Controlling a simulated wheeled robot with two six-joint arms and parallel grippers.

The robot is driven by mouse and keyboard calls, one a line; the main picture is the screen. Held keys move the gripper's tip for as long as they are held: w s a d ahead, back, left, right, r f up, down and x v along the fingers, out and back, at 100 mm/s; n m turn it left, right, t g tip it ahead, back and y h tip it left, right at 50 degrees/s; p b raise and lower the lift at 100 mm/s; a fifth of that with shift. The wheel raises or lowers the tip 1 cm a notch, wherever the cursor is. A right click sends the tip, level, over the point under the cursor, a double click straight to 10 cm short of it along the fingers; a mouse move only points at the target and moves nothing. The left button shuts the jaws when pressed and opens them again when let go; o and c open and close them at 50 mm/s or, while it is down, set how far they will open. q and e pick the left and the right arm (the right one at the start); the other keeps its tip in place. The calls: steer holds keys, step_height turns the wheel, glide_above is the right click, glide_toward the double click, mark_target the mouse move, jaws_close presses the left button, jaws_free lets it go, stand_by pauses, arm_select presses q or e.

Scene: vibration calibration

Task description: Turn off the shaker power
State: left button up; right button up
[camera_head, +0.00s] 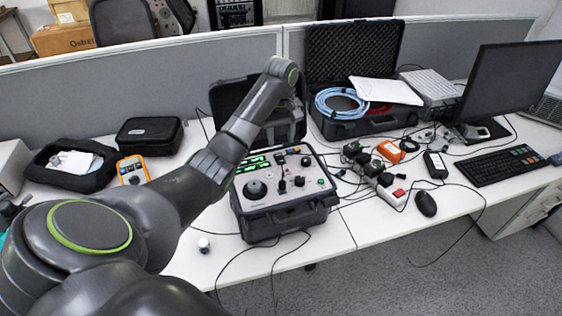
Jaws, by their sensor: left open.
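The shaker unit (284,219) is a black case with a grey control panel, standing open on the white desk in the middle of the view. Its panel carries green lit displays (257,161), a large black knob (255,189) and several smaller knobs and plugs. I cannot tell which control is the power switch. My left arm reaches in from the left, over the unit. My left gripper (290,118) hangs below the wrist, above the back of the panel and in front of the raised lid. It is open; its fingers are small and dark against the lid. My right gripper is not in view.
A yellow multimeter (132,170) and black cases stand at left. An open case (350,123) with a blue cable coil, a power strip (392,194), a mouse (426,204), a keyboard (500,165) and a monitor (510,84) are at right. Loose cables cross the desk's front edge.

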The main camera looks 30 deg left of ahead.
mark_target(281, 160)
arm_select(q)
step_height(281, 160, down, 5)
steer(key=shift+s+f, duration=0.1)
steer(key=shift+f, duration=0.85)
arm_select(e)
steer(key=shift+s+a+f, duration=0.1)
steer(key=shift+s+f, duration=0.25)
arm_select(q)
steer(key=shift+c, duration=0.3)
